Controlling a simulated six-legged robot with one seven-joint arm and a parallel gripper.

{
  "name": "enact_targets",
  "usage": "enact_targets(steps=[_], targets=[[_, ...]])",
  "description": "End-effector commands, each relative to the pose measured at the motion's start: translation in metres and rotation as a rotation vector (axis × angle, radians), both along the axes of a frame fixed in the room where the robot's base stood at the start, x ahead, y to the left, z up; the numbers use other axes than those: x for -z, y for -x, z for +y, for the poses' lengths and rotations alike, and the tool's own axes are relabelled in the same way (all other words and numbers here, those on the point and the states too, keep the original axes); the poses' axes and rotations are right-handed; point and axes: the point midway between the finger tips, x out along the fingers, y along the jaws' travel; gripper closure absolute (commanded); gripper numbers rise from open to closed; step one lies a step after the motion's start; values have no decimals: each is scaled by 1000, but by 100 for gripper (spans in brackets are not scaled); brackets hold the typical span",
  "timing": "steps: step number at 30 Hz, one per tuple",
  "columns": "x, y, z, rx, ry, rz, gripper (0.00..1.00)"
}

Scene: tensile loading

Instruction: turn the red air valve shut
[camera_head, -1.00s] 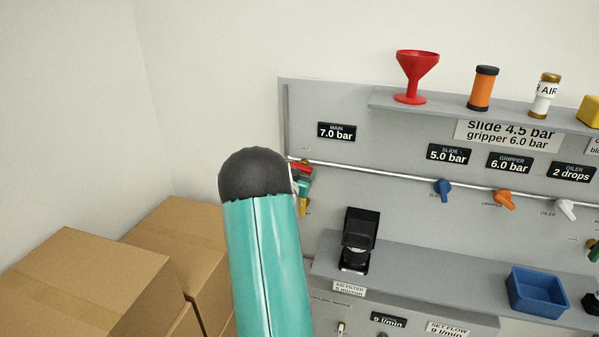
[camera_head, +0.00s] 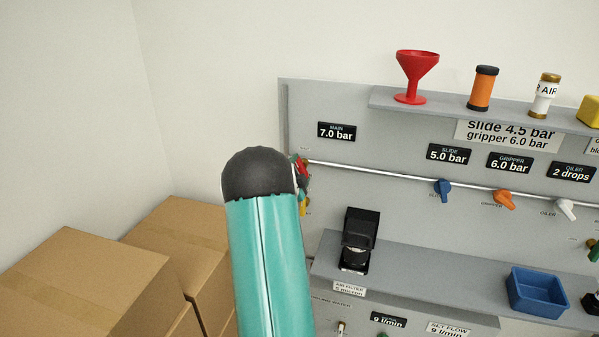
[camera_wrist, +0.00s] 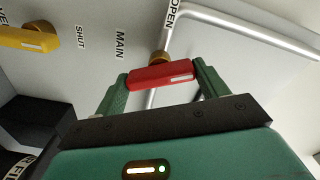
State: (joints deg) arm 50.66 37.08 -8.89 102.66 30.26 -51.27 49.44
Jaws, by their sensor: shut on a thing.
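The red air valve handle (camera_wrist: 162,76) is in the wrist view, on a brass stem in front of the grey panel. My gripper (camera_wrist: 163,80) has one green finger at each end of the red handle and is shut on it. The label OPEN stands above the handle and MAIN to its left, with SHUT farther left. In the head view only a small part of the red handle (camera_head: 303,168) shows; my teal arm with its black cap hides most of it and of my gripper.
A yellow handle (camera_wrist: 28,38) is left of the red one. A metal pipe (camera_head: 390,177) runs along the panel past blue, orange and white handles. A shelf holds a red funnel (camera_head: 416,75). A black device (camera_head: 359,240) and blue bin (camera_head: 536,291) stand lower. Cardboard boxes (camera_head: 90,280) are left.

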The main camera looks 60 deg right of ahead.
Motion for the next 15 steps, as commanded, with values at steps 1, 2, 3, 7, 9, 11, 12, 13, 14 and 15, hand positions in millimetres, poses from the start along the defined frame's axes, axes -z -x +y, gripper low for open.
enact_targets(steps=[1, 2, 3, 7, 9, 11, 12, 13, 14, 15], targets=[[0, 0, 0, 0, -8, -42, 50], [0, 0, 0, 0, -12, -69, 50], [0, 0, 0, 0, -18, -106, 50], [0, 0, 0, 0, -35, -214, 50], [0, 0, 0, 0, -43, -267, 50], [0, 0, 0, 0, -49, -306, 50], [0, 1, 0, 0, -53, -331, 50], [0, 0, 0, 0, -56, -347, 50], [0, 0, 0, 0, -58, -363, 50], [0, 0, 0, 0, -61, -382, 50]])
